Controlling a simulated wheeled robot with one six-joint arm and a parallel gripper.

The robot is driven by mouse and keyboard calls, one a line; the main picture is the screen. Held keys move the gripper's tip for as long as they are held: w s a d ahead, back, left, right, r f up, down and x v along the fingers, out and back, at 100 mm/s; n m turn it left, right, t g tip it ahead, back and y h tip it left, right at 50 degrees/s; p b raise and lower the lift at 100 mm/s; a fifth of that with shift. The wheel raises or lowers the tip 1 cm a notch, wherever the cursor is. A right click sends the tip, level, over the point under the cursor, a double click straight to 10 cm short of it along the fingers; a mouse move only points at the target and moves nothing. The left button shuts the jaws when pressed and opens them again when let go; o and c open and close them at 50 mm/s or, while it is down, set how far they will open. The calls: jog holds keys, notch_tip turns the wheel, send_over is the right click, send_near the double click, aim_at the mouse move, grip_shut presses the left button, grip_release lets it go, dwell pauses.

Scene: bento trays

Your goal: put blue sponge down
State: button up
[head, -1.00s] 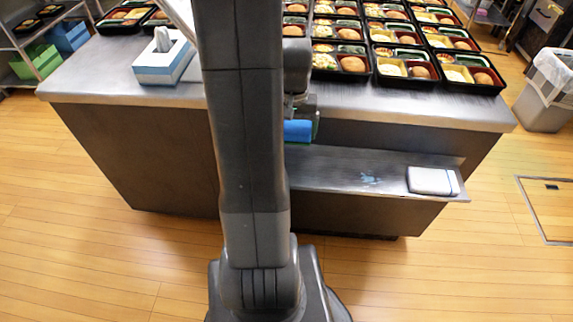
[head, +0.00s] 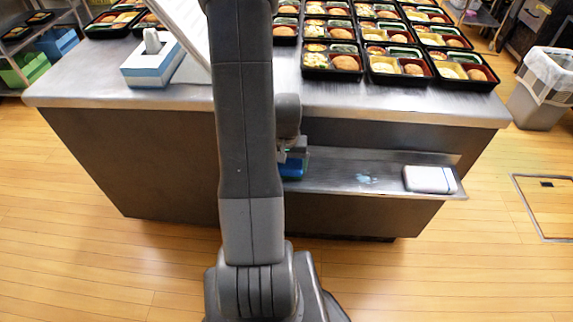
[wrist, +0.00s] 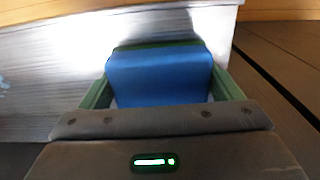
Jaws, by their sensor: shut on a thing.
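The blue sponge (wrist: 160,78) sits between the two green fingers of my gripper (wrist: 165,90) in the wrist view, with a darker green layer along its far edge. In the head view the sponge (head: 293,168) shows just right of my arm, at the left part of the lower steel shelf (head: 345,177). My gripper (head: 296,152) is shut on it from above. My arm hides part of the gripper and sponge. I cannot tell whether the sponge touches the shelf.
A white box-like item (head: 430,179) lies at the shelf's right end. The shelf between it and the sponge is mostly clear, with a small pale blue mark. The counter (head: 400,108) overhangs above, holding several bento trays (head: 333,73) and a tissue box (head: 153,70).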

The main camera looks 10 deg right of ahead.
aim_at(287, 163)
jog(key=shift+f, duration=0.1)
jog(key=o, duration=0.6)
jog(key=shift+f, duration=0.1)
jog(key=shift+o, duration=1.3)
notch_tip(287, 163, up, 12)
jog(key=p, duration=0.2)
jog(key=shift+r, duration=0.25)
jog(key=shift+f, duration=0.1)
